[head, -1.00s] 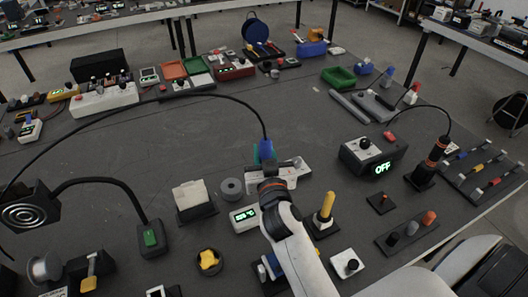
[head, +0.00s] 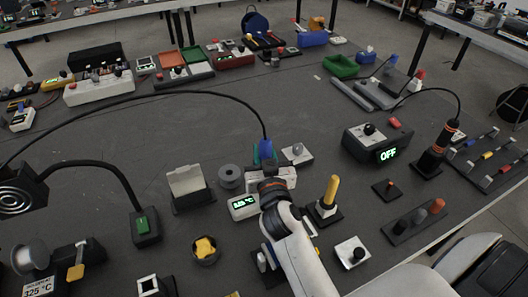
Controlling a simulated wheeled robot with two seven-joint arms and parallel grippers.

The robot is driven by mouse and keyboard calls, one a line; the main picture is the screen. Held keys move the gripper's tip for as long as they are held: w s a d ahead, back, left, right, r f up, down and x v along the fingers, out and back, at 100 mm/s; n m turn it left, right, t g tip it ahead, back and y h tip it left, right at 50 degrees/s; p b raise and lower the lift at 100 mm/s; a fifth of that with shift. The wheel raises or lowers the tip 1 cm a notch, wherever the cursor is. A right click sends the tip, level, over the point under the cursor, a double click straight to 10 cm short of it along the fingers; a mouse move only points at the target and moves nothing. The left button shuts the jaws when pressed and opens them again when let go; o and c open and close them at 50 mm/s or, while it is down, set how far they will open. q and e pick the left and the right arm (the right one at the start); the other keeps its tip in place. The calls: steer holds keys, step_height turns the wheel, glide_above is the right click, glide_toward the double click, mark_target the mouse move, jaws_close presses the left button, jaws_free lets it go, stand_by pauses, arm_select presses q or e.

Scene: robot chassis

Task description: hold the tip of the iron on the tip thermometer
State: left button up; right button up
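My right gripper (head: 272,180) is over the middle of the near bench, its arm coming up from the bottom. A blue handle (head: 265,151) with a black cable, apparently the iron, stands upright at the gripper, which seems closed around it. The iron's tip is hidden behind the gripper and wrist. A small white box with a green °C display (head: 243,206), apparently the tip thermometer, lies just left of my wrist and partly behind it. Its digits are too small to read surely. I cannot tell whether the tip touches it. My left gripper is not in view.
A grey spool (head: 230,177) and a white pad holder (head: 188,185) stand left of the gripper. A yellow-handled tool (head: 330,190) stands close on the right. A station reading OFF (head: 378,146) and a black, orange-ringed tool (head: 438,148) are farther right.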

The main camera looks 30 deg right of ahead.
steer(key=shift+f+b, duration=0.35)
steer(key=shift+b, duration=0.05)
stand_by(2.2)
step_height(320, 180, up, 8)
steer(key=p, duration=0.7)
steer(key=shift+f, duration=0.25)
